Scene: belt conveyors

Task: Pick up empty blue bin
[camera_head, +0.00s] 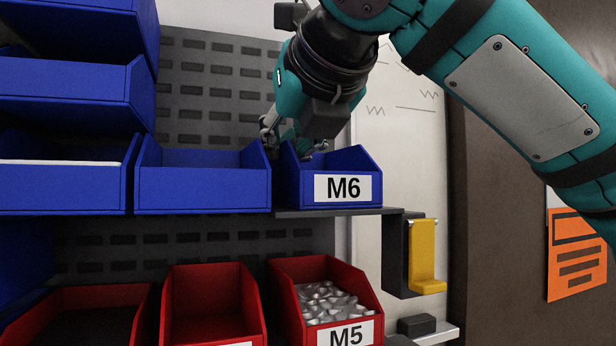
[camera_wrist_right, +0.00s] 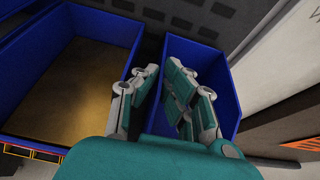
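The blue bin labelled M6 (camera_head: 365,163) stands at the right end of the upper shelf row. In the right wrist view the blue bin on the right (camera_wrist_right: 228,98) shows bare blue inner walls; my fingers hide part of its inside. My right gripper (camera_head: 290,144) is above the left side of the M6 bin. In the wrist view the gripper (camera_wrist_right: 158,75) has its fingers apart, one set over the right bin and the other near the gap between the bins. No grip on a wall is clear. My left gripper is out of view.
An unlabelled blue bin (camera_head: 205,188) stands close left of M6; more blue bins are stacked further left. Red bins (camera_head: 212,310) sit below, one marked M5 (camera_head: 349,335) holding metal parts. A yellow holder (camera_head: 425,262) hangs to the right.

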